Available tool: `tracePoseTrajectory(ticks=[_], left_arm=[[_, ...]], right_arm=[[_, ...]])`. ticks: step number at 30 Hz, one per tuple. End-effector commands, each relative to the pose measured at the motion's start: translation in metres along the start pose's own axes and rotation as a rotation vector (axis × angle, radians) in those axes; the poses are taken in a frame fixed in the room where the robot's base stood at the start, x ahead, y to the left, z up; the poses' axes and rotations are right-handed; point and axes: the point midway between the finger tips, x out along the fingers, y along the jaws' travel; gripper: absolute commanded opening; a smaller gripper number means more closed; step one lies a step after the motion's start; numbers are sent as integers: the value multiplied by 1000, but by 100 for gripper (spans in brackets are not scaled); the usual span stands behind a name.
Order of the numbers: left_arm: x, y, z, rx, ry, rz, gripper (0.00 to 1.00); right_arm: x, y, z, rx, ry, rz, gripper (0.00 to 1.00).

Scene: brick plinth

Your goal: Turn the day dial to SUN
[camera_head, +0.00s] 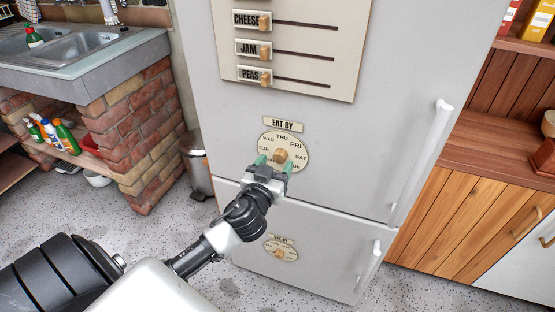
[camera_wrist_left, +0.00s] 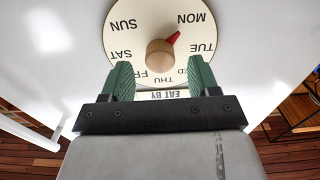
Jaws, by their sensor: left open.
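The day dial (camera_head: 297,143) is a round cream disc with day names, on the upper fridge door under an EAT BY label (camera_head: 283,124). The dial (camera_wrist_left: 124,40) appears upside down in the left wrist view. Its wooden knob (camera_wrist_left: 159,54) has a red pointer (camera_wrist_left: 173,38) aimed at MON; SUN is at the picture's upper left. The knob also shows in the head view (camera_head: 281,156). My left gripper (camera_head: 275,164) is open at the dial's lower part, its green fingers spread either side of the knob (camera_wrist_left: 161,78). No finger contact is visible. My right gripper is out of view.
A second, smaller dial (camera_head: 288,254) is on the lower fridge door. Sliders for CHEESE, JAM and PEAS sit on a panel (camera_head: 300,93) above. White door handles (camera_head: 430,140) are at the right. A bin (camera_head: 196,168) and brick sink plinth (camera_head: 135,125) stand left.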

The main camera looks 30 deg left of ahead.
Motion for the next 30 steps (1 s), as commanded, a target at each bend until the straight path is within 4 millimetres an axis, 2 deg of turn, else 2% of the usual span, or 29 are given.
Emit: tracePoseTrajectory(ticks=[3,6,15,24,30], left_arm=[[13,0,0,0,0,0,61],[18,0,0,0,-1,0,61],[20,0,1,0,-2,0,59],[20,0,1,0,-1,0,13],[20,0,0,9,-1,0,11]], right_arm=[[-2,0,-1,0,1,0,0],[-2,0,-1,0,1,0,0],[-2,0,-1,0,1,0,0],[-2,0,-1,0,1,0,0],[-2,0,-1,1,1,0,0]])
